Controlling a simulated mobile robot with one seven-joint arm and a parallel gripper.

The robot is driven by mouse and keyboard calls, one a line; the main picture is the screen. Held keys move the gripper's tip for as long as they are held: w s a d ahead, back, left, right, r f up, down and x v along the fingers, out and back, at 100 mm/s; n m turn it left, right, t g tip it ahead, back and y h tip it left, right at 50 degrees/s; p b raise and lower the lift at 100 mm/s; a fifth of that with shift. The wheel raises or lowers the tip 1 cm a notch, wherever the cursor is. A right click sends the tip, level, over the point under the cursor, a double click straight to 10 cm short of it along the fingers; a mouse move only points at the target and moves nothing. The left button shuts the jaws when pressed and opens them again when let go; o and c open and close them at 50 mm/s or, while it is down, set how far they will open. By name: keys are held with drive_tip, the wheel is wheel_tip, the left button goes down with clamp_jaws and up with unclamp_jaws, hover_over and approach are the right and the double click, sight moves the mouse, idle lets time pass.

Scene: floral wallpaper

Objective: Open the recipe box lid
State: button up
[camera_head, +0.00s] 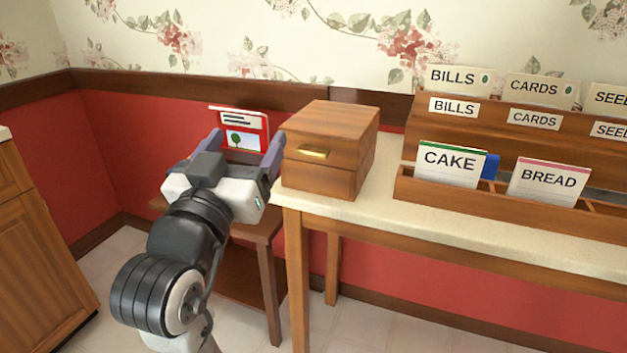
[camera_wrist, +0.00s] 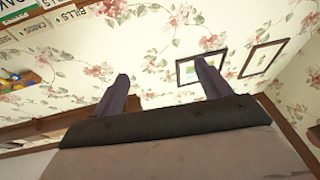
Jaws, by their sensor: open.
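The wooden recipe box (camera_head: 330,140) stands at the left end of the cream-topped counter. Its lid (camera_head: 335,118) looks closed, with a brass pull (camera_head: 314,152) on the front above a seam. My gripper (camera_head: 246,150) is just left of the box in the head view, its fingers apart and pointing away toward the wall. Its right finger is close to the box's left edge; I cannot tell whether they touch. In the wrist view my gripper (camera_wrist: 164,82) shows two spread fingers with nothing between them. I cannot make out the box there.
A red card with a tree picture (camera_head: 240,130) is behind my gripper, above a low wooden table (camera_head: 265,228). Right of the box, a wooden rack (camera_head: 405,185) holds labelled cards. The counter (camera_head: 375,210) is bare in front of the rack. A wooden cabinet (camera_head: 30,245) stands at far left.

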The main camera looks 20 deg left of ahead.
drive_tip(key=w+d+f+m+g+h, duration=0.1)
drive_tip(key=d+f+m+g+h, duration=0.2)
drive_tip(key=f, duration=0.4)
drive_tip(key=p, duration=1.1)
approach(310, 152)
drive_tip(key=w, duration=0.1)
drive_tip(key=shift+n, duration=0.4)
drive_tip(key=w, duration=0.8)
drive_tip(key=shift+w+d, duration=0.2)
drive_tip(key=shift+w, duration=0.2)
